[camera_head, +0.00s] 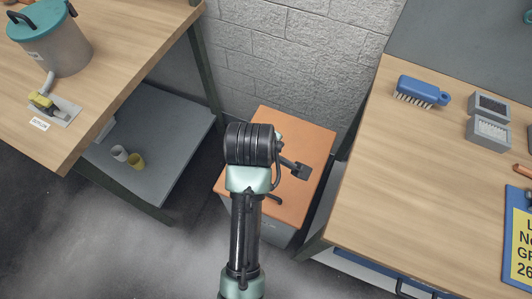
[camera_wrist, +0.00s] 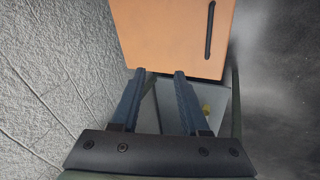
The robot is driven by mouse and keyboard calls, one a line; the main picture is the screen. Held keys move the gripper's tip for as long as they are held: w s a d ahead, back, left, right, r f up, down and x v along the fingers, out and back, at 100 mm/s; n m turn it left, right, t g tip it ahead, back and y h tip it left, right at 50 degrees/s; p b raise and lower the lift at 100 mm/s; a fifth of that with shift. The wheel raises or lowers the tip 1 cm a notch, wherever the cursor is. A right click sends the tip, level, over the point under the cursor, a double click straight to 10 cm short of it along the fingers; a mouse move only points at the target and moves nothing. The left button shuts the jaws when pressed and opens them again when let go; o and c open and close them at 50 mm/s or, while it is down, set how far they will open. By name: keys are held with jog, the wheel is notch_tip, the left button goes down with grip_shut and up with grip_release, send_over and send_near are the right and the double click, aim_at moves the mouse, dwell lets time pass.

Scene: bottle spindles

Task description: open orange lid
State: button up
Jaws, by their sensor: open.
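The orange lid (camera_head: 300,135) lies flat on a grey bin between the two workbenches, and my arm covers part of it in the head view. It fills the top middle of the wrist view (camera_wrist: 165,30), with a dark bar handle (camera_wrist: 210,30) near its right edge. My gripper (camera_wrist: 160,72) is open and empty. Its two blue fingers appear at the lid's lower edge in the wrist view, to the left of the handle. I cannot tell whether they touch the lid. In the head view my arm hides much of the gripper.
A wooden workbench (camera_head: 130,80) stands left, with a teal-lidded pot (camera_head: 60,50) and a grey lower shelf (camera_head: 165,125). Another workbench (camera_head: 390,190) stands right, holding a blue brush (camera_head: 420,90) and grey blocks. A block wall (camera_head: 300,50) is close behind the bin.

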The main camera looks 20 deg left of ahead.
jog(key=s+f+n+g+h, duration=0.1)
jog(key=s+f+n+g, duration=0.15)
jog(key=s+f, duration=0.45)
jog(key=b+x, duration=0.1)
jog(key=x, duration=0.3)
jog(key=b+x, duration=0.1)
jog(key=x, duration=0.3)
jog(key=w+x, duration=0.1)
jog(key=x, duration=0.3)
jog(key=shift+w+d+f+b, duration=0.1)
jog(key=shift+d+b, duration=0.1)
jog(key=shift+b, duration=0.2)
grip_shut()
